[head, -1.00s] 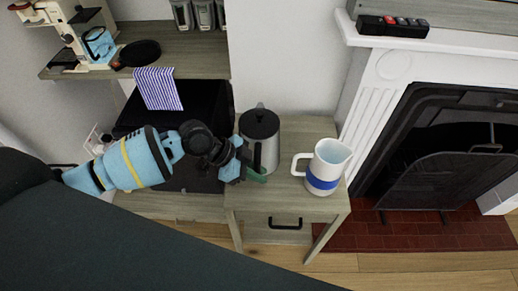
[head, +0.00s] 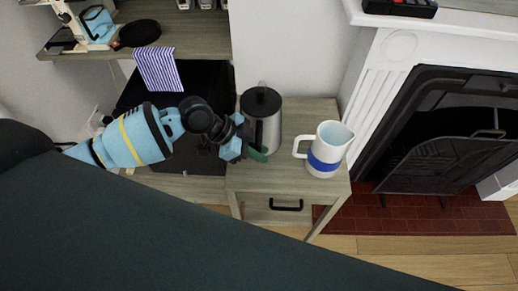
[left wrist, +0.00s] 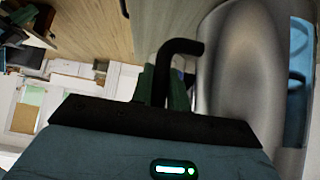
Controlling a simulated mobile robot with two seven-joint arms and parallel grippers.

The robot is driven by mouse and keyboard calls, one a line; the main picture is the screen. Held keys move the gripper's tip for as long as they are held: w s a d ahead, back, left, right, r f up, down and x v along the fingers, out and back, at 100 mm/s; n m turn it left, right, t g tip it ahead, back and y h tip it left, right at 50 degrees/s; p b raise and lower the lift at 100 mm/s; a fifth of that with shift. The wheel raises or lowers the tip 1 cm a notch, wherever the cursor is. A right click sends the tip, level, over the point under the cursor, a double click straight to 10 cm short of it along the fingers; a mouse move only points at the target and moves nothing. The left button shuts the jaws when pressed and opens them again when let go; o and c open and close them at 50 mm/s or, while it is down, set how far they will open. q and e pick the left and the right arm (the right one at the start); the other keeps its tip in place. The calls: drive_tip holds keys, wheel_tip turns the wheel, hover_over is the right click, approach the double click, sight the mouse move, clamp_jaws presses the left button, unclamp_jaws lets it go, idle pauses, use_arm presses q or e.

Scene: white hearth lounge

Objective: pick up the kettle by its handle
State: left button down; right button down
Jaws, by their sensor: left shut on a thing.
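The kettle (head: 268,128) is a silver cylinder with a black lid, upright over the small wooden table. In the left wrist view its metal body (left wrist: 245,75) fills the right side, with the black handle (left wrist: 182,48) beside it. My left gripper (head: 256,153) is at the kettle's front left side, with its green fingers shut on the handle. In the left wrist view the green fingers (left wrist: 178,90) show behind and around the handle, partly hidden by the gripper's dark body. I cannot tell whether the kettle's base touches the table. My right gripper is not in view.
A white pitcher with a blue band (head: 325,150) stands close right of the kettle on the small table (head: 290,178). A fireplace screen (head: 440,160) is at the right. A shelf with a striped cloth (head: 158,68) and a black pan (head: 138,33) is at upper left.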

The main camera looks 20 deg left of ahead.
use_arm(q)
wheel_tip(320, 180, up, 2)
drive_tip(key=shift+w+r, duration=0.15)
drive_tip(key=shift+r, duration=0.05)
drive_tip(key=shift+s+r, duration=0.25)
drive_tip(key=s+a+r, duration=0.1)
drive_tip(key=s+a, duration=0.6)
drive_tip(key=s, duration=0.6)
drive_tip(key=shift+s+r+b, duration=0.2)
drive_tip(key=shift+s+b, duration=0.2)
drive_tip(key=shift+b, duration=0.05)
drive_tip(key=shift+a, duration=0.1)
